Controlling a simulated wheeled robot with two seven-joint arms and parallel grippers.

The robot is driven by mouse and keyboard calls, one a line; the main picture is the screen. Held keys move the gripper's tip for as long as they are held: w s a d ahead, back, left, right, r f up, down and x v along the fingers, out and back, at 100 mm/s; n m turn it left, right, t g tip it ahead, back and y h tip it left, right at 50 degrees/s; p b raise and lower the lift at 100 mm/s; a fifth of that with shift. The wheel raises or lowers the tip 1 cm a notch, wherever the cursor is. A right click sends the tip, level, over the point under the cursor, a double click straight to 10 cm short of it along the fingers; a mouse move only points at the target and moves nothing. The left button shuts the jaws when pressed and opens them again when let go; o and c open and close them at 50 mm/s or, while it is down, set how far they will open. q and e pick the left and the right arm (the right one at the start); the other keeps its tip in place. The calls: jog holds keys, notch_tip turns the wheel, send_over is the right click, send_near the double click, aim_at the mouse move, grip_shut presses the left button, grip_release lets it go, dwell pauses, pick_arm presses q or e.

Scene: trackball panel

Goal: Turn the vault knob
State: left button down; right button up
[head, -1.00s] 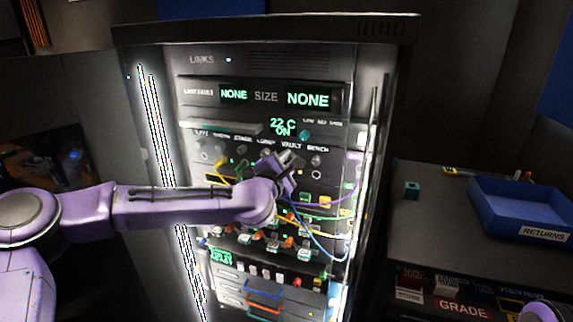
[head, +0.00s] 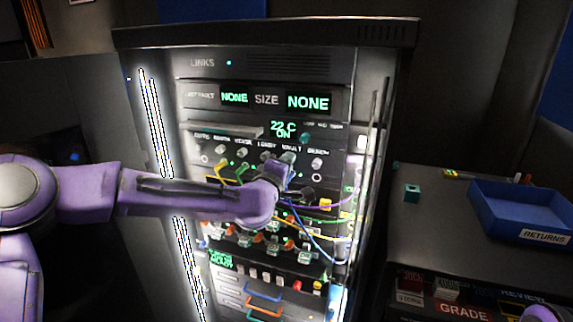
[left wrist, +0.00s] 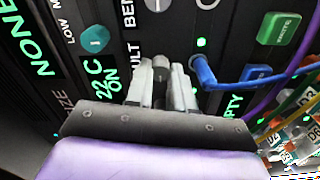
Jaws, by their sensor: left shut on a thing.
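The vault knob (left wrist: 160,66) is a small grey knob on the front of the panel, under the partly hidden VAULT label (head: 291,147). My left gripper (head: 287,160) reaches it from the left in the head view and mostly covers it there. In the left wrist view my left gripper (left wrist: 161,84) has its two pale fingers shut around the knob, one on each side. The knob's lower part is hidden by the fingers. My right gripper does not show.
The bench knob (head: 317,163) stands just right of the gripper. A blue cable (left wrist: 205,76) is plugged in close beside the fingers. Coloured cables hang across the lower panel. A blue returns tray (head: 520,205) and a small teal cube (head: 411,191) are on the right-hand counter.

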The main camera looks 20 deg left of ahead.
pick_arm(q)
jog(key=shift+m, duration=0.4)
jog(key=c, duration=1)
grip_release()
jog(key=shift+s, duration=0.1)
jog(key=s+b, duration=0.3)
jog(key=s, duration=0.7)
jog(key=shift+s+a, duration=0.1)
jog(key=shift+s, duration=0.1)
